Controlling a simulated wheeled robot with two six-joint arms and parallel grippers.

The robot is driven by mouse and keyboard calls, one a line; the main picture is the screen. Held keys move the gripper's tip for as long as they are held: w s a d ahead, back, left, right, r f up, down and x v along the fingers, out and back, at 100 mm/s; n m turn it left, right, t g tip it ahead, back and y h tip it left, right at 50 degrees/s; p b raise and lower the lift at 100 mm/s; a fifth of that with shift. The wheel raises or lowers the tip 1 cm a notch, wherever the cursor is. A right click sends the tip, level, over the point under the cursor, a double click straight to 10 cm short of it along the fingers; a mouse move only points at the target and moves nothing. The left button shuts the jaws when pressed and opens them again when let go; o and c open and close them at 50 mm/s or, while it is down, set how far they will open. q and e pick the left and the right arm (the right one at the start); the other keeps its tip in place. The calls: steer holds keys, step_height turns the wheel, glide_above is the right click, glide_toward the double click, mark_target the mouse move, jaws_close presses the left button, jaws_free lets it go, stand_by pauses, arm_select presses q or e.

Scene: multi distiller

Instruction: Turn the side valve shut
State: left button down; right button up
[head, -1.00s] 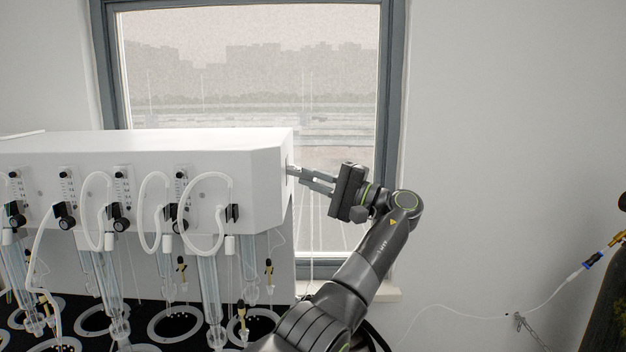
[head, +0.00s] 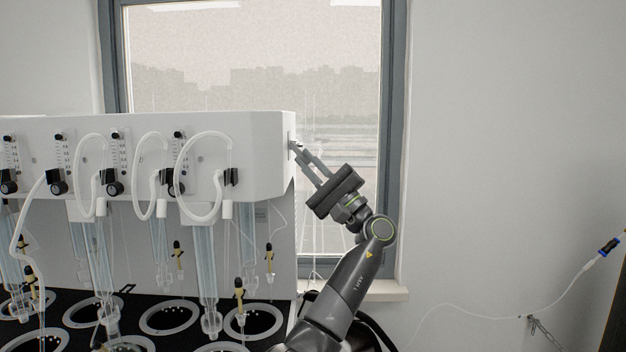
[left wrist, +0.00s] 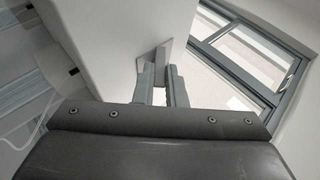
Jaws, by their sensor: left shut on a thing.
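The white distiller housing (head: 240,150) is in the left half of the head view. The side valve (head: 291,142) sits on its right end face, small and mostly hidden by the fingertips. My left gripper (head: 297,149) comes from the lower right, its fingers slanting up to the valve, and is shut on it. In the left wrist view the gripper (left wrist: 161,70) has its two fingertips close together at a grey plate (left wrist: 166,50) beside the white housing wall (left wrist: 115,35). The valve's exact angle cannot be made out. My right gripper is not in view.
Knobs, looped white hoses (head: 203,180) and glass tubes hang along the housing's front above a black top with ringed holes (head: 170,317). A window (head: 250,60) stands behind. A thin tube with a blue fitting (head: 608,246) is at the right. The space right of my arm is open.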

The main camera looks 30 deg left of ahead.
arm_select(q)
steer(key=shift+s+a+m+t+y+b, duration=0.15)
steer(key=shift+m+t+y+b, duration=0.15)
steer(key=shift+m+t+b, duration=0.35)
steer(key=c, duration=1.5)
jaws_free()
